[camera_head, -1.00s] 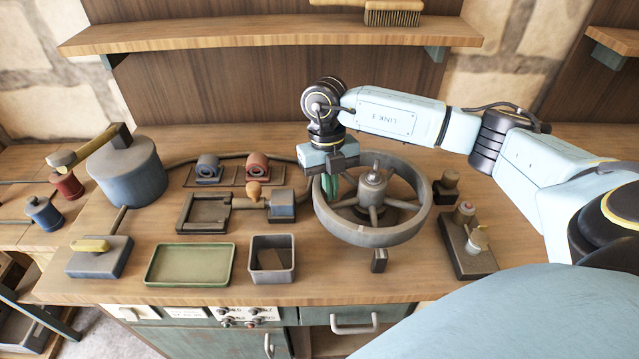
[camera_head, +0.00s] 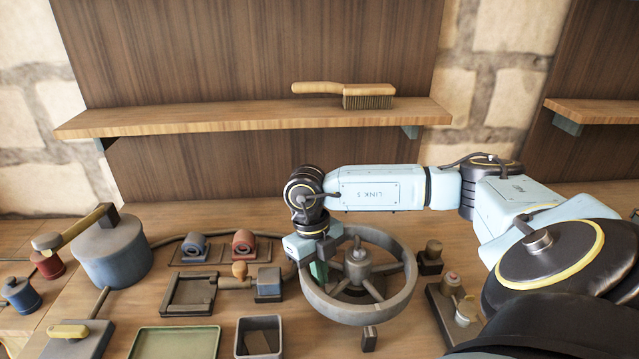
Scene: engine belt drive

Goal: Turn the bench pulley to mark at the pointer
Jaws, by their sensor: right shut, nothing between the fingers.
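The bench pulley (camera_head: 390,309) is a grey spoked wheel lying flat on the bench, with a raised hub (camera_head: 357,262) at its middle. A small dark block (camera_head: 369,338) stands just in front of its near rim; I cannot tell whether this is the pointer. No mark on the rim can be made out. My right gripper (camera_head: 318,270) points down at the left part of the wheel, its green fingertips inside the rim, shut with nothing between them. Whether the fingers touch the rim or a spoke cannot be told. My left gripper is not in view.
A green tray (camera_head: 176,343) and grey bin (camera_head: 259,338) stand in front. A device with knobs (camera_head: 455,305) stands right. A brush (camera_head: 345,93) lies on the shelf above.

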